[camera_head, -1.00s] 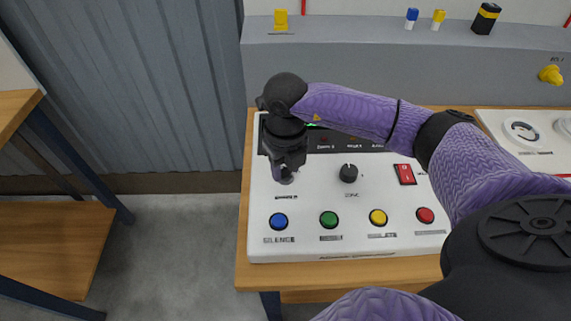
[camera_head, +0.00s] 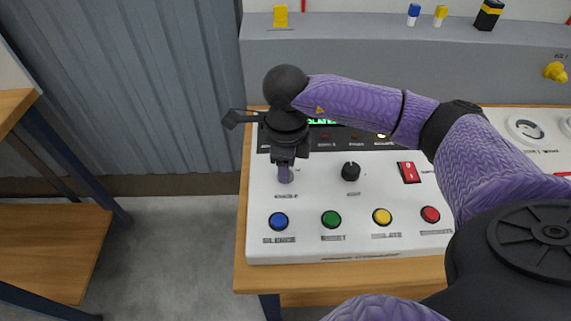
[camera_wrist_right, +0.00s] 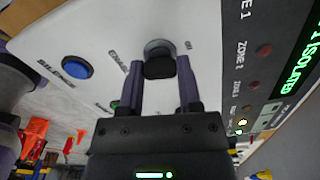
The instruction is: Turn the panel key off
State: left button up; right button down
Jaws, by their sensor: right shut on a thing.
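The panel key is a dark key head (camera_wrist_right: 160,66) on a round grey collar in the right wrist view. It sits on the white control panel (camera_head: 305,195), above the blue silence button. My right gripper (camera_head: 285,175) points down at the key, and its purple fingers are shut on the key head from both sides. In the head view the fingers largely hide the key. The key's exact angle against its label is hard to read. My left gripper is not in view.
The panel has blue (camera_head: 279,221), green (camera_head: 331,219), yellow (camera_head: 381,216) and red (camera_head: 430,214) buttons in front. A black knob (camera_head: 351,171) and a red rocker switch (camera_head: 408,172) are right of the key. Green text lights the display (camera_head: 322,122).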

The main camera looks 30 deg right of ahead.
jog(key=shift+n, duration=1.1)
jog(key=shift+r+b, duration=0.1)
jog(key=shift+b, duration=0.2)
jog(key=shift+c, duration=1.4)
grip_release()
notch_tip(320, 180, up, 10)
jog(key=p, duration=0.2)
